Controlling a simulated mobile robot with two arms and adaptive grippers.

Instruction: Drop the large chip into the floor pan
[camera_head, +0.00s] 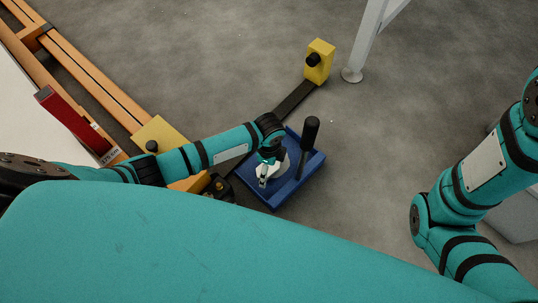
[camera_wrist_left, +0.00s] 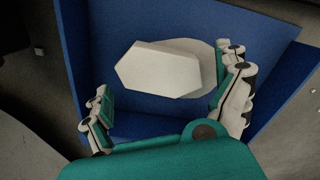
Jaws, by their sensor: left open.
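The floor pan (camera_head: 308,171) is a blue open tray with an upright black handle, and it lies on the floor. My left gripper (camera_head: 264,180) is over the pan, pointing down into it, with its fingers apart. In the left wrist view, a pale, angular chip (camera_wrist_left: 152,72) shows inside the blue pan (camera_wrist_left: 90,60), between and beyond the open fingers. A second pale, rounder shape (camera_wrist_left: 203,58) shows partly behind it. I cannot tell whether the chip touches the pan's bottom. My right arm is at the right, its gripper out of frame.
A yellow block (camera_head: 319,62) with a black knob stands at the end of a dark bar behind the pan. Orange rails (camera_head: 95,80) and a red part (camera_head: 72,120) are at the left. A pale post (camera_head: 370,40) stands at the back. Grey floor is clear right of the pan.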

